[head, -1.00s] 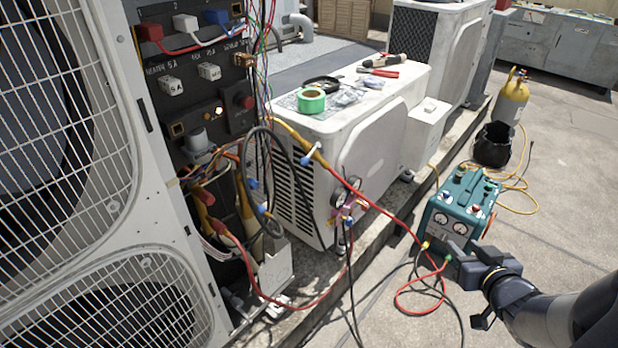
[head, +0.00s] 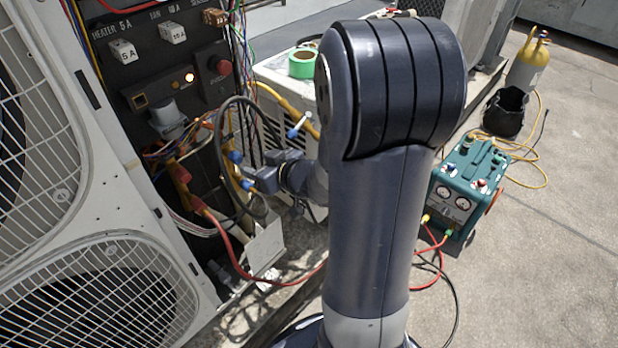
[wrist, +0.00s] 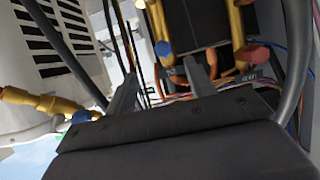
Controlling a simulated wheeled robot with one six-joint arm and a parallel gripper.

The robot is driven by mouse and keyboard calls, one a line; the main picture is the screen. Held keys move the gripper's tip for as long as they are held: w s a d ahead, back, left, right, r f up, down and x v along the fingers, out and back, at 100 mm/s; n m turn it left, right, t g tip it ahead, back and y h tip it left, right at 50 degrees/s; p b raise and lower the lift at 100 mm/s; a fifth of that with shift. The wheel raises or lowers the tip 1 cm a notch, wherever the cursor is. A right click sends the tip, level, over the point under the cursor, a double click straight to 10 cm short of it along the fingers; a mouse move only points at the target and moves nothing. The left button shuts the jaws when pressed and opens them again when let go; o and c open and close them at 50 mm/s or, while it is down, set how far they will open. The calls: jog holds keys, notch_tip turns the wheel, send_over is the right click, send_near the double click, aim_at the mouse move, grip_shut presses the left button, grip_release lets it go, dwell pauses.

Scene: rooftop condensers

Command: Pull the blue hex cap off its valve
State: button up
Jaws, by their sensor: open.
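The blue hex cap (wrist: 163,48) sits on a yellow-brass valve in the wrist view, ahead of my gripper (wrist: 160,70) and roughly between its two spread fingers. The fingers are apart with nothing between them, and the cap looks a little beyond their tips. In the head view my gripper (head: 258,175) is beside the valve cluster in the open cabinet. Two blue pieces show there, an upper one (head: 235,157) and a lower one (head: 247,184); I cannot tell which is the cap. My arm hides part of the area.
A red cap (wrist: 256,54) is on the neighbouring valve, right of the blue one. Another blue-ended yellow fitting (wrist: 81,117) is at left. Dark hoses and loose wires run close around. A teal recovery machine (head: 468,185) stands on the ground at right.

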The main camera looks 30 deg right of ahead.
aim_at(239, 158)
jog(key=x, duration=0.2)
jog(key=b+x, duration=0.1)
jog(key=x, duration=0.3)
jog(key=shift+w+a+f, duration=0.1)
jog(key=shift+w+a, duration=0.15)
jog(key=shift+a, duration=0.15)
jog(key=shift+b+x, duration=0.35)
jog(key=shift+x, duration=0.4)
grip_shut()
